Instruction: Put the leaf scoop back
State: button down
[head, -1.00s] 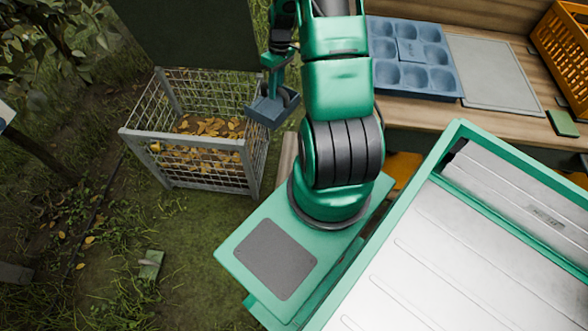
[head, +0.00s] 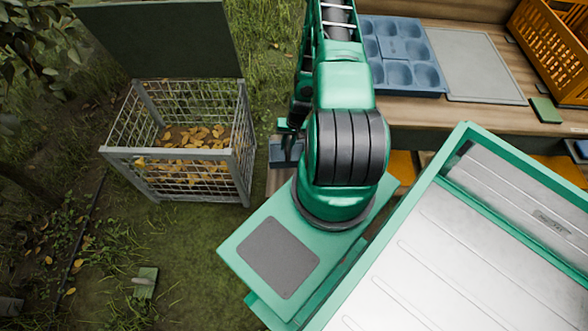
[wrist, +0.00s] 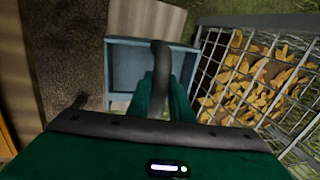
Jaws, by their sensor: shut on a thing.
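The leaf scoop (head: 279,153) is a blue-grey open tray with a dark curved handle. My gripper (head: 291,132) is shut on its handle, and my arm hides part of both in the head view. In the wrist view the scoop (wrist: 124,68) looks empty, with the handle between my gripper's fingers (wrist: 162,92). The scoop is right of the wire leaf bin, apart from it, near a pale wooden board (head: 277,178). The board also shows beyond the scoop in the wrist view (wrist: 146,20). I cannot tell whether the scoop touches the board.
The wire bin (head: 243,150) has its dark lid (head: 160,38) up and yellow leaves inside. A blue moulded tray (head: 445,92), a grey mat (head: 475,65) and an orange crate (head: 555,50) are on the wooden bench. Grass lies between bin and board.

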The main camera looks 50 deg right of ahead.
jog(key=shift+s+f+m, duration=0.15)
jog(key=shift+f+m, duration=0.05)
jog(key=shift+f, duration=0.3)
jog(key=shift+s+f+m, duration=0.15)
jog(key=shift+f+m, duration=0.05)
jog(key=shift+f, duration=0.25)
jog(key=shift+s+d+f+x, duration=0.1)
jog(key=shift+s+d+x, duration=0.15)
jog(key=shift+x, duration=1.45)
jog(key=shift+s+d+f+x, duration=0.1)
jog(key=shift+s+d+x, duration=0.15)
jog(key=shift+x, duration=1.4)
jog(key=shift+s+d+x, duration=0.2)
jog(key=shift+d+x, duration=0.1)
jog(key=shift+x, duration=1.4)
jog(key=c, duration=1.6)
grip_release()
